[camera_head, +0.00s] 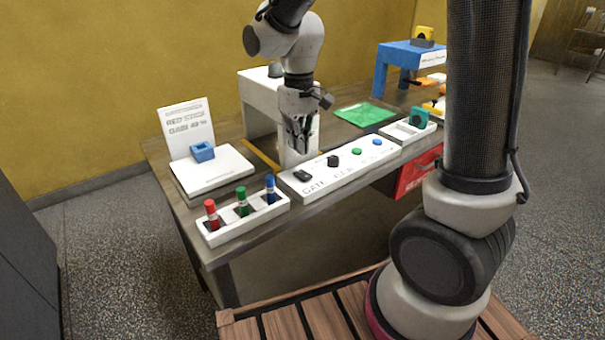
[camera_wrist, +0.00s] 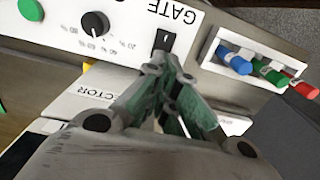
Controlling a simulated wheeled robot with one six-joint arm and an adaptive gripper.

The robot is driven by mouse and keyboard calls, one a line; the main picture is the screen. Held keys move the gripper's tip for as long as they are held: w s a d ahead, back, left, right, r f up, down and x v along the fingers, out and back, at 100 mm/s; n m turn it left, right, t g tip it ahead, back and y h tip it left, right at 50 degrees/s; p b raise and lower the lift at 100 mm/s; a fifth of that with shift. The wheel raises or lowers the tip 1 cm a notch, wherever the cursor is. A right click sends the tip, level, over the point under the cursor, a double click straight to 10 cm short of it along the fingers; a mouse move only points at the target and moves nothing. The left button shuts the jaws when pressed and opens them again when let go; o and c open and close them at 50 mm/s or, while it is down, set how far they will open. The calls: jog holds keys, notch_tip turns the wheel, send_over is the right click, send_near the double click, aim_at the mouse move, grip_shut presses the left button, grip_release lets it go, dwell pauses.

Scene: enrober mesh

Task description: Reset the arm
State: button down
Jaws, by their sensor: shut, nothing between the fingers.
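My gripper (camera_head: 299,146) points down over the table, behind the white control panel (camera_head: 327,182) near its left half. Its fingers are closed together and empty. In the wrist view my gripper (camera_wrist: 168,82) shows with its fingertips near the black rocker switch (camera_wrist: 164,42) beside the word GATE; I cannot tell whether they touch the panel. The panel also carries a black knob (camera_head: 333,161), a green button (camera_head: 357,151) and a blue button (camera_head: 377,142).
A white rack (camera_head: 243,224) holds a red, a green and a blue marker-like piece at the front left. A white stand with a sign (camera_head: 187,130) and blue block (camera_head: 202,152) is at left. A green mesh (camera_head: 365,115) and blue stand (camera_head: 404,52) are farther back.

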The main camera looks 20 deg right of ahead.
jog(key=shift+r, duration=0.4)
jog(key=shift+s+d+f, duration=0.15)
jog(key=shift+s, duration=0.2)
jog(key=s+d+r+m+t, duration=0.1)
jog(key=s+d+r+t, duration=0.1)
jog(key=s+d+r, duration=0.3)
jog(key=s+d+r+m+t, duration=0.2)
jog(key=s+d+r, duration=0.3)
jog(key=s+d, duration=0.4)
jog(key=shift+s+d+r+m, duration=0.3)
jog(key=shift+s+r, duration=0.1)
jog(key=shift+s, duration=1.75)
